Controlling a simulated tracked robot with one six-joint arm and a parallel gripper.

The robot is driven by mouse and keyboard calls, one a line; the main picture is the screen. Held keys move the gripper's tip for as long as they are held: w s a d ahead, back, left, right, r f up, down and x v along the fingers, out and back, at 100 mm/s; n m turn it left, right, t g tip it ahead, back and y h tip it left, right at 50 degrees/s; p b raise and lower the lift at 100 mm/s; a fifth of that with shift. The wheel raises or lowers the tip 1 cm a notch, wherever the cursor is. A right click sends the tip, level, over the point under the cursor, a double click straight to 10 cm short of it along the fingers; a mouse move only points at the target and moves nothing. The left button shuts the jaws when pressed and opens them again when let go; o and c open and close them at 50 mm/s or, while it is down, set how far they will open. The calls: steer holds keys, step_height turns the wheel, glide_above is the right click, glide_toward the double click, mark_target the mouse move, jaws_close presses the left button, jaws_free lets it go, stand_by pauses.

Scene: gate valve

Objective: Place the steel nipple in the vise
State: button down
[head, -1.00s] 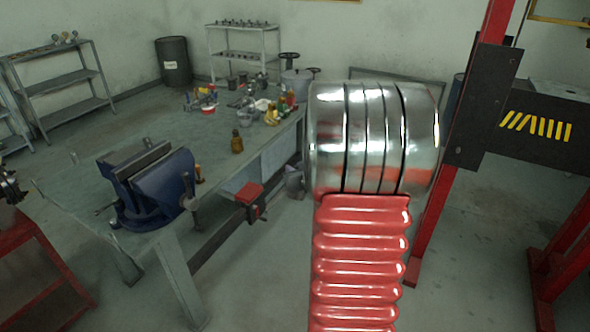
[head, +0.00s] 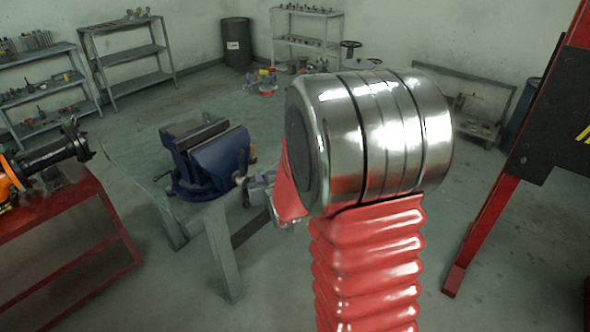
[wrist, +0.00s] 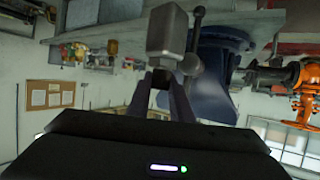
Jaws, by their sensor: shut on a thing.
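The blue vise (head: 215,160) stands at the corner of the grey workbench, left of my arm in the head view. It also shows in the wrist view (wrist: 213,75), which looks upside down. My gripper (wrist: 168,80) is shut on a grey metal piece, which I take for the steel nipple (wrist: 167,32). The piece sticks out beyond the fingertips, in front of the vise's side in the wrist view. In the head view my arm hides most of the gripper. A small grey part shows beside the vise handle, apart from the jaws as far as I can tell.
The grey bench (head: 222,245) runs behind my arm, which covers much of it. A red stand (head: 60,220) with dark and orange fittings is at the left. A red post (head: 490,215) rises at the right. Floor between stand and bench is clear.

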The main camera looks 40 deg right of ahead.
steer(key=w+a+n+y, duration=0.2)
steer(key=a+n+y, duration=0.1)
steer(key=a, duration=1.6)
steer(key=shift+f+t+y, duration=0.15)
steer(key=shift+t+y, duration=0.15)
steer(key=shift+t, duration=0.1)
